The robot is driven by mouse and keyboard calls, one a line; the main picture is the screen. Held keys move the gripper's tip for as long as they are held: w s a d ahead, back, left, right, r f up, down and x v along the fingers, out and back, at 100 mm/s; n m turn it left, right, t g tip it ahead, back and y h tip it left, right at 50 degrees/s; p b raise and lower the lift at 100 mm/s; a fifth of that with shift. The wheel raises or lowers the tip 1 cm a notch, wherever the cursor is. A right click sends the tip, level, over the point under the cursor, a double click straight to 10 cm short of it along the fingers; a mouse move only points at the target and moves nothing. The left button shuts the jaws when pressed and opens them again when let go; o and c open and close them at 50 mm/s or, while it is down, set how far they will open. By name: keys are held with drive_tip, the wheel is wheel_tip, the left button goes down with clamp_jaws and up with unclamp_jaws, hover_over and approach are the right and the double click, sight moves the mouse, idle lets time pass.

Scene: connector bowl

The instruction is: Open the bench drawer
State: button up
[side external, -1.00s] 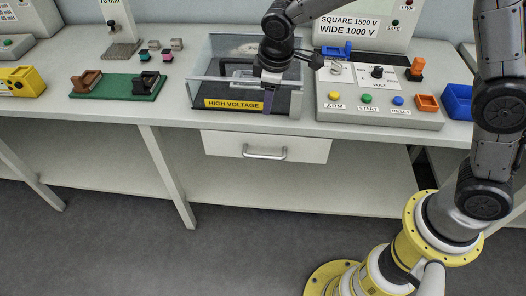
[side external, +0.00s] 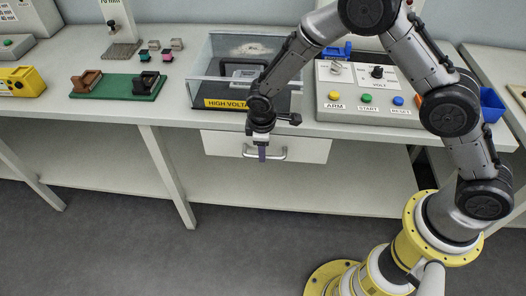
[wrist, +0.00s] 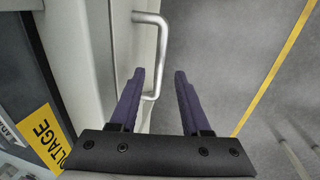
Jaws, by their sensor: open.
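The bench drawer (side external: 310,149) is a pale grey front under the bench top, and it looks shut. Its metal bar handle (side external: 279,156) is partly hidden behind my gripper (side external: 262,158) in the side view. In the wrist view the handle (wrist: 161,50) runs along the drawer front (wrist: 110,60). My gripper (wrist: 159,76) has its two purple fingers apart with nothing clamped. The handle's near end shows in the gap between the fingers, close to the left one. I cannot tell whether the fingertips reach past the bar.
A clear-walled box with a yellow high voltage label (side external: 225,103) stands on the bench above the drawer. A control panel (side external: 367,112) with coloured buttons is to its right. A green board (side external: 118,87) lies to the left. The floor before the drawer is clear.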

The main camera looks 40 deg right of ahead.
drive_tip(key=shift+w+d+f, duration=0.1)
drive_tip(key=shift+f, duration=0.55)
drive_tip(key=shift+w+d+f, duration=0.1)
drive_tip(key=shift+f, duration=0.5)
drive_tip(key=shift+c, duration=0.4)
clamp_jaws()
